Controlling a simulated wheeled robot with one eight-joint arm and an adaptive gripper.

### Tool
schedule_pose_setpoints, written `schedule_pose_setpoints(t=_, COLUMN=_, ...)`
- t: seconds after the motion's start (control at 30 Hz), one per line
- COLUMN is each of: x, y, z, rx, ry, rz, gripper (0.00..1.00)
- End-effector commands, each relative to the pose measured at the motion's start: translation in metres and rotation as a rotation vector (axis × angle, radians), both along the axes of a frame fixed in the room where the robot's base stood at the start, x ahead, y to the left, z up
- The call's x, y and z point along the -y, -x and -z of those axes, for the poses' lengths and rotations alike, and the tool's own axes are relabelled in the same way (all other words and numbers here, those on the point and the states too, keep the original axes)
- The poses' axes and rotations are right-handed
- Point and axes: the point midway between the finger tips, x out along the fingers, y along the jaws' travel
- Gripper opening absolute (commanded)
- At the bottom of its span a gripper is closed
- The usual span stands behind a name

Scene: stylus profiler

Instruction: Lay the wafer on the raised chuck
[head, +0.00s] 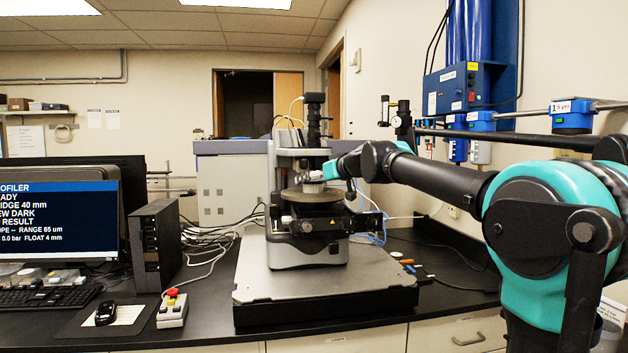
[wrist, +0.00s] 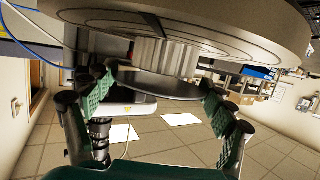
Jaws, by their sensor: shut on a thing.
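My gripper (wrist: 157,78) is shut on the wafer (wrist: 155,88), a thin dark disc held by its edges between the green finger pads in the wrist view. That view is upside down. The raised chuck (wrist: 160,56), a pale ribbed cylinder, stands on the wide round stage (wrist: 225,22). The wafer lies at the chuck's top end, overlapping it; I cannot tell whether they touch. In the head view my gripper (head: 334,171) reaches in from the right beside the chuck (head: 313,188), above the stage (head: 312,197). The wafer is too small to make out there.
The profiler's dark microscope column (head: 313,115) rises close behind the stage. A grey base plate (head: 330,270) carries the instrument. A monitor (head: 58,213), black box (head: 157,245) and button box (head: 173,309) stand at left. Cables lie on the black bench.

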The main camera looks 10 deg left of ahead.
Motion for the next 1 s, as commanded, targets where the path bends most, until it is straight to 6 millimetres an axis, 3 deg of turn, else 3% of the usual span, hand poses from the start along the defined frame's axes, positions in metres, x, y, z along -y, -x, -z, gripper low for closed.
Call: schedule_pose_setpoints(t=1.0, x=0.000, y=0.000, z=0.011, rx=0.000, ry=0.000, rz=0.000, gripper=0.31)
